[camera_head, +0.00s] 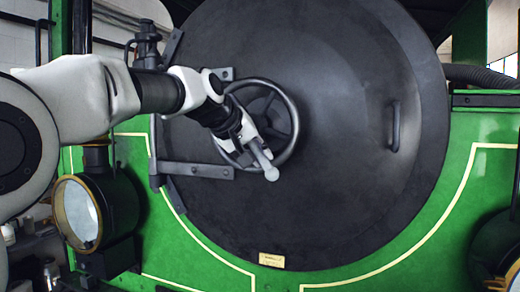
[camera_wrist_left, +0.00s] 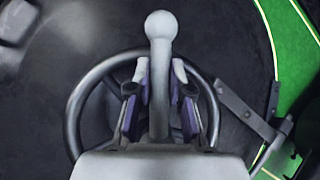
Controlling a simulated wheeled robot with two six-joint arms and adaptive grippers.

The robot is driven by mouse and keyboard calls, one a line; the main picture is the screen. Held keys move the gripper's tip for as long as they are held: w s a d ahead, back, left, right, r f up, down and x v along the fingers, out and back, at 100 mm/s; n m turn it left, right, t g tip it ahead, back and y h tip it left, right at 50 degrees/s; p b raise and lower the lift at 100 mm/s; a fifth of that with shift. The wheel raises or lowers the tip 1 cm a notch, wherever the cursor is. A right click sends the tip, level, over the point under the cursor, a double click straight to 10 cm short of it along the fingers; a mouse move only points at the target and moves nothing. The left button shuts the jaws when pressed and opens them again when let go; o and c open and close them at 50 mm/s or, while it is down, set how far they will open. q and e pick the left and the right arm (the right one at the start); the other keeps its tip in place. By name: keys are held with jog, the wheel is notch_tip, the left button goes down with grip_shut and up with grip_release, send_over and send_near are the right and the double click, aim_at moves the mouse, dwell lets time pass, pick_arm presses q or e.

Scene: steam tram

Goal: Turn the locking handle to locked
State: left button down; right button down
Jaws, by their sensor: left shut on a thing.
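The locking handle (camera_head: 264,162) is a grey bar with a round knob end, in front of the dark wheel (camera_head: 293,125) at the middle of the round black door (camera_head: 340,110). In the head view its knob points down and slightly right. My left gripper (camera_head: 250,146) reaches in from the left and is shut on the handle. In the left wrist view the handle (camera_wrist_left: 160,70) stands between the two fingers of my left gripper (camera_wrist_left: 160,88), with its knob beyond the fingertips. The handle's inner end is hidden by the gripper. My right gripper is not in view.
A grab bar (camera_head: 393,126) stands out on the door's right side. Hinge straps (camera_head: 195,170) cross the door's left edge. A round lamp (camera_head: 85,212) is at the lower left on the green front (camera_head: 470,165).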

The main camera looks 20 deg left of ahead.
pick_arm(q)
jog(key=shift+f, duration=0.25)
jog(key=c, duration=1.1)
grip_release()
jog(key=shift+o, duration=0.3)
jog(key=shift+w, duration=0.2)
jog(key=shift+s, duration=0.1)
